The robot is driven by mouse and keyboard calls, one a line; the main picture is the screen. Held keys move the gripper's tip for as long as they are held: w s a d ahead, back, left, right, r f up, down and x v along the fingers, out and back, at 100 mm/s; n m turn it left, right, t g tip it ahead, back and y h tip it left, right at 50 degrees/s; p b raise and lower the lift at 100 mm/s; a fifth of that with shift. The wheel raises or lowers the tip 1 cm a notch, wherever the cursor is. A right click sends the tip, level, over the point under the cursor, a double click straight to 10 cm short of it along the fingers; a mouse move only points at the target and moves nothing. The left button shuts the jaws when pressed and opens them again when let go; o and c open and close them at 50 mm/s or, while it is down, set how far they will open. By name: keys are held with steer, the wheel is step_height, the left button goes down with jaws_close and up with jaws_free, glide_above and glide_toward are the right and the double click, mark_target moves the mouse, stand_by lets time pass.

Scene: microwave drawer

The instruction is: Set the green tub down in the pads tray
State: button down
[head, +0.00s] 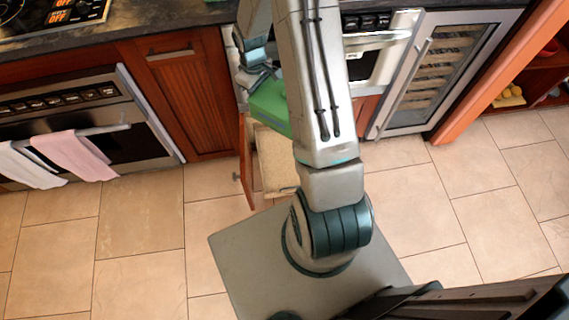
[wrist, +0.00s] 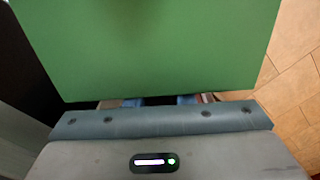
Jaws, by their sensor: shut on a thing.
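The green tub (head: 268,104) is held beside my arm in the head view, partly hidden behind an arm link. In the wrist view the green tub (wrist: 150,45) fills the upper part of the picture, right in front of my gripper (wrist: 160,100). My gripper (head: 255,82) is shut on the tub; its blue fingertips show only in part under the tub's edge. Below the tub, in an open wooden drawer, is a pale beige surface (head: 275,165) that looks like the pads tray. My arm hides its right side. The tub appears above the drawer's back part; its height cannot be told.
The drawer's wooden side (head: 246,160) sticks out from the cabinets. An oven (head: 75,110) with hanging towels (head: 75,155) is at left. A wine cooler (head: 440,75) with a long handle is at right. The tiled floor (head: 140,225) is clear.

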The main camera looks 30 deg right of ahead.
steer(key=s+d+f+n+b, duration=0.15)
steer(key=f+n+b, duration=0.25)
steer(key=f+b, duration=0.55)
steer(key=s+d+f+n+b, duration=0.15)
steer(key=f+n+b, duration=0.3)
steer(key=f, duration=0.95)
steer(key=n+b, duration=0.9)
steer(key=b, duration=0.3)
glide_above(274, 183)
step_height(274, 183, down, 21)
step_height(274, 183, down, 10)
steer(key=b, duration=0.5)
steer(key=shift+r+b, duration=0.2)
steer(key=shift+b, duration=0.2)
steer(key=shift+f, duration=0.1)
steer(key=c, duration=1.7)
jaws_free()
steer(key=shift+f, duration=0.15)
steer(key=o, duration=0.4)
steer(key=shift+o, duration=0.2)
steer(key=shift+r, duration=0.2)
